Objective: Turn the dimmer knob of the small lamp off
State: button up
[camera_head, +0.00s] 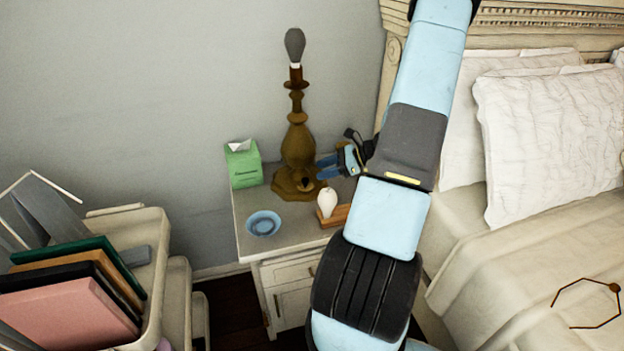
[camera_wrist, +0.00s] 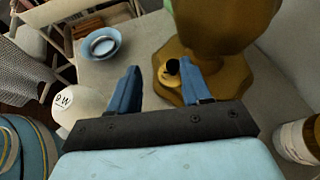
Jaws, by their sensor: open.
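A brown turned lamp (camera_head: 298,143) with a bare grey bulb stands upright on the nightstand. Its flared foot also fills the upper right of the wrist view (camera_wrist: 215,35). A small gold knob (camera_wrist: 168,76) with a dark part beside it sits low on the lamp's foot. My gripper (camera_head: 322,168) is to the right of the lamp's lower body. In the wrist view my gripper (camera_wrist: 160,72) is open and its two blue fingers point towards the foot. The knob shows between the fingertips, nearer the right one. I cannot tell whether a finger touches it.
A white bulb (camera_head: 327,203) stands by a wooden block (camera_head: 337,216) on the nightstand (camera_head: 285,240). A blue bowl (camera_head: 263,223) and a green tissue box (camera_head: 243,164) are left of the lamp. The bed (camera_head: 500,265) is at right; books (camera_head: 62,312) are at left.

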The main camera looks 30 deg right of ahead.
aim_at(307, 179)
jog(key=d+f+m, duration=0.1)
jog(key=d+f+m+t, duration=0.1)
jog(key=f, duration=0.1)
jog(key=shift+f, duration=0.1)
jog(key=shift+x, duration=3.55)
jog(key=shift+d, duration=0.1)
